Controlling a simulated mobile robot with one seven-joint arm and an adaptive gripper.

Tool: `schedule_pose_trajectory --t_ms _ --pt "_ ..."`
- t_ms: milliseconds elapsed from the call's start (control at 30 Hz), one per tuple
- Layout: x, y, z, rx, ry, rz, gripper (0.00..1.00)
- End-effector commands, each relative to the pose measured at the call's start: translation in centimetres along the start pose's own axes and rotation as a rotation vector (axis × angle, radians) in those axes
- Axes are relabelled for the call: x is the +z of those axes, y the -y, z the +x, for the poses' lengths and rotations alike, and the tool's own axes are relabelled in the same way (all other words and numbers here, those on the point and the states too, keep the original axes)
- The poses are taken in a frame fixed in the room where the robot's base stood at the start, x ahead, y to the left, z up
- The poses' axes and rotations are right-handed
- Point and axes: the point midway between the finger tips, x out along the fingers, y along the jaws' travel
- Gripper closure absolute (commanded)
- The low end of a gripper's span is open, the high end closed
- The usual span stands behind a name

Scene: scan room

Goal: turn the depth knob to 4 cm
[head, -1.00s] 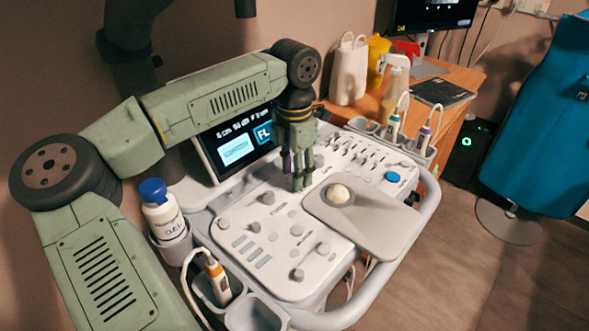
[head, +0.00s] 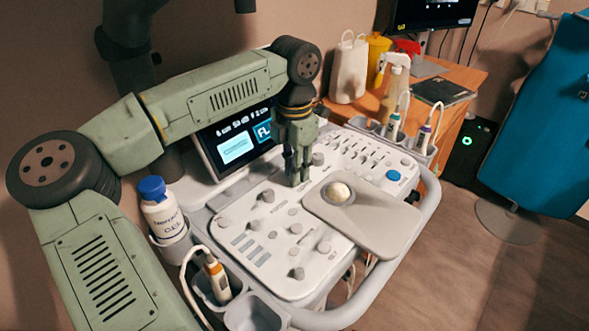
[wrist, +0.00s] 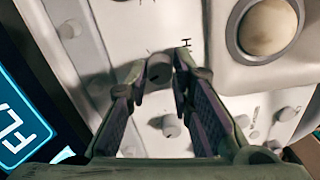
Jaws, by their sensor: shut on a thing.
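My gripper (head: 297,180) points down at the console panel (head: 280,215), left of the trackball. In the wrist view its two fingers (wrist: 160,75) are closed on a small grey knob (wrist: 159,68), one on each side. A printed letter H shows beside this knob, with the rest of its label hidden by the fingers, so it appears to be the depth knob. The knob's pointer and scale cannot be read. In the head view the fingers hide the knob.
The trackball (head: 338,193) sits in a raised palm rest right of my gripper. Another knob (wrist: 171,126) stands close by between my fingers' bases in the wrist view. The lit touchscreen (head: 237,142) is behind left. A gel bottle (head: 162,215) and probe (head: 217,275) are at the left edge.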

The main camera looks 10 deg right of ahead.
Motion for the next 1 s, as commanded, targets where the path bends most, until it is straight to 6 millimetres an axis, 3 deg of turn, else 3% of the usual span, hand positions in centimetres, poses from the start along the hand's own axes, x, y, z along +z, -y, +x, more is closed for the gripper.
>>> schedule_pose_trajectory --t_ms 700,1000 --pt "0.0 0.02 0.2 0.002 0.0 -0.515 1.0" --pt "0.0 0.06 0.08 0.001 0.0 -0.635 1.0"
